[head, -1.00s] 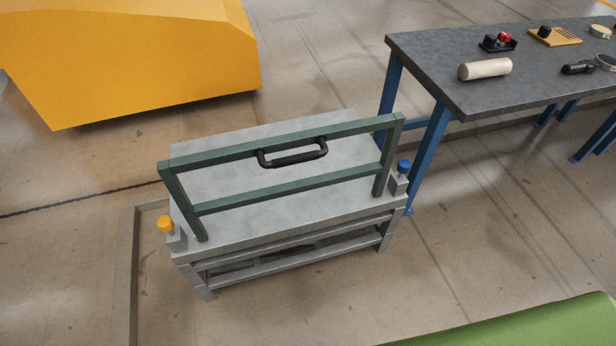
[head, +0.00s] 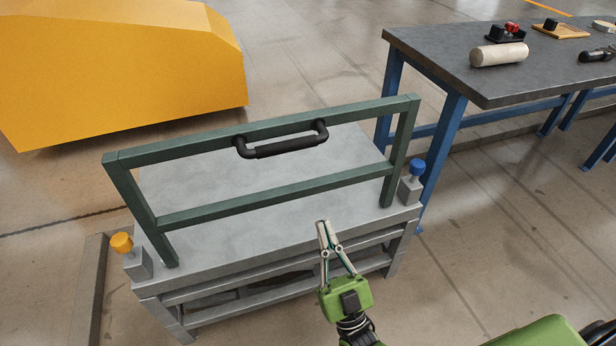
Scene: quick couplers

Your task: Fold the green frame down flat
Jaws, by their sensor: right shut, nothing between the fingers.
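The green frame (head: 270,202) stands raised above the grey stand (head: 230,247), its posts at the stand's near edge. A black handle (head: 280,148) is fixed to its top bar. A yellow knob (head: 121,243) sits on a block at the left end of the stand, and a blue knob (head: 417,167) on a block at the right end. My right gripper (head: 323,224) is shut and empty, in front of the stand's near edge and below the frame in the picture, apart from the handle. My left gripper is not in view.
A dark-topped workbench (head: 470,60) with blue legs stands at the right. A pale cylinder (head: 498,54) and other small items lie on it. A large yellow block (head: 120,70) stands at the back left. The floor between them is open.

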